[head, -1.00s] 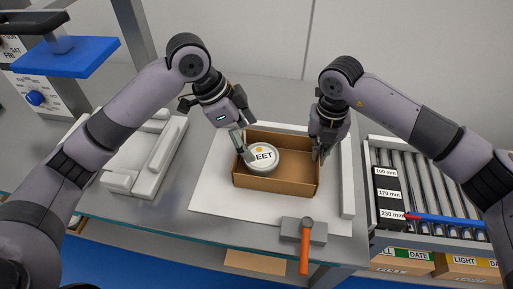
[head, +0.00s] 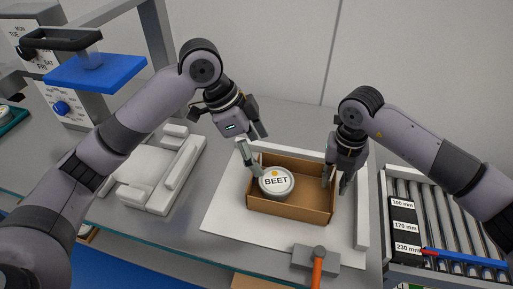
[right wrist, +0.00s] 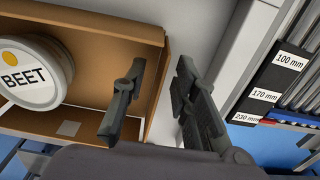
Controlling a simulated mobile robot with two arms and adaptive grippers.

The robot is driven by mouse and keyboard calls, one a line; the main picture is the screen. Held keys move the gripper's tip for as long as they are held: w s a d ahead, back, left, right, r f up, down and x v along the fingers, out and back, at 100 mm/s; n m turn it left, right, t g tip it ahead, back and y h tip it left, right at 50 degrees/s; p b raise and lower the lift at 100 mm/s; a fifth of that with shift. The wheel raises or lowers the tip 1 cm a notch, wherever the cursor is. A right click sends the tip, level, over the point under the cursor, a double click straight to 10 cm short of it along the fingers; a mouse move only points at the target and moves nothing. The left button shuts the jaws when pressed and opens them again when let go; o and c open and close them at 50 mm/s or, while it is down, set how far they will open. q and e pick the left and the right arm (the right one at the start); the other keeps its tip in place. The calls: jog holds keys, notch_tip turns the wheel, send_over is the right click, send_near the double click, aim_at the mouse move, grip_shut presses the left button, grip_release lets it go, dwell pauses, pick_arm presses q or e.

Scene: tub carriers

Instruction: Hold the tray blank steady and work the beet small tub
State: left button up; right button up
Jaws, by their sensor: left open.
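The beet small tub (head: 276,182), round with a white lid marked BEET, is in the left part of the brown tray blank (head: 312,213). It also shows in the right wrist view (right wrist: 35,75). My left gripper (head: 254,152) is open at the tub's upper-left edge, one finger close to the rim; I cannot tell whether it touches. My right gripper (head: 337,178) is at the tray blank's right wall. In the right wrist view its fingers (right wrist: 162,105) are apart, one inside the tray blank and one outside, with gaps to the wall (right wrist: 157,75).
The tray blank lies on a white board (head: 230,225) with a raised right edge. A hammer-like tool with an orange handle (head: 317,268) lies in front. A roller conveyor (head: 440,215) with millimetre labels is at right. A white fixture (head: 160,175) and blue-plated press (head: 95,70) are at left.

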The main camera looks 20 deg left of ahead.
notch_tip(320, 180, up, 12)
dwell(0.7)
dwell(0.4)
